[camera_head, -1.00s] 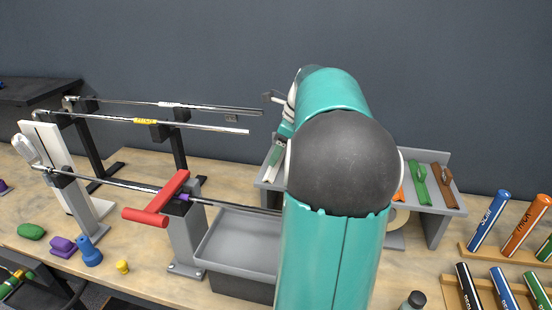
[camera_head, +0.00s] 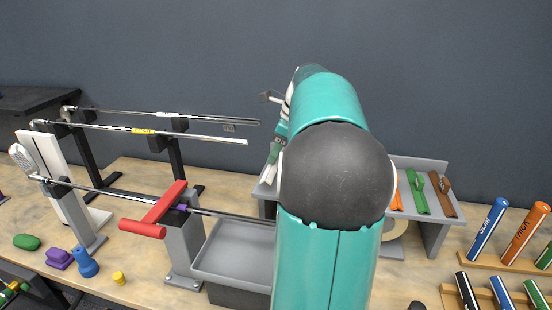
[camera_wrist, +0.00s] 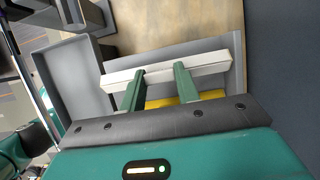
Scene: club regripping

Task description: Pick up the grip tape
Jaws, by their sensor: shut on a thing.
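In the wrist view a long white bar (camera_wrist: 215,65), which looks like the grip tape, lies across the tips of my gripper (camera_wrist: 160,75). The green fingers are shut on it, and the exact contact is partly hidden by the fingers. A yellow piece (camera_wrist: 158,103) shows below the bar, behind the fingers, with grey shelf surface around it. In the head view my arm hides most of the gripper, which is by the left end of the grey shelf (camera_head: 435,228).
Orange, green (camera_head: 416,192) and brown (camera_head: 441,195) pieces lie on the shelf. A grey bin (camera_head: 232,250) stands left of my arm, beside a clamped club with a red handle (camera_head: 155,212). Labelled grips (camera_head: 487,225) stand at right.

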